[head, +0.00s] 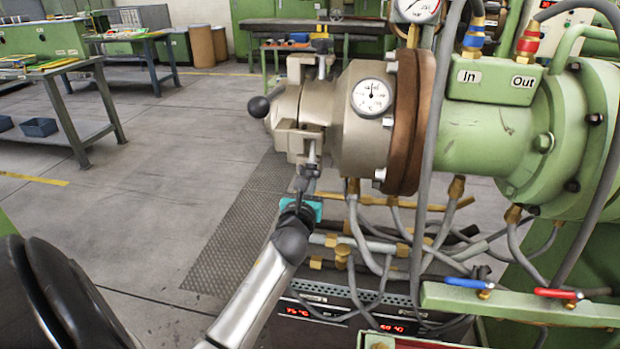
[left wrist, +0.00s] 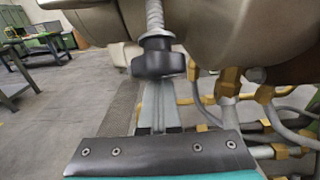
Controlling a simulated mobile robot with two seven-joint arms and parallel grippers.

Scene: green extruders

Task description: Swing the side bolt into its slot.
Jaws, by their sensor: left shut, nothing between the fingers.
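The side bolt is a threaded rod with a dark wing knob; it hangs below the extruder head's lower bracket (head: 298,138), near the front. In the head view its rod (head: 312,153) shows just above my left gripper (head: 304,185). In the left wrist view the bolt's black knob (left wrist: 158,62) and its rod fill the upper middle. My left gripper (left wrist: 158,100) is shut and empty, pointing up at the knob from below. I cannot tell whether the fingertips touch the knob. The slot is not clearly visible; the rod appears close to the bracket. My right gripper is not in view.
A black ball handle (head: 259,107) sticks out left of the head. A pressure gauge (head: 371,97) sits on its side. A second bolt (head: 321,44) stands on top. Hoses and brass fittings (head: 345,255) crowd the space below.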

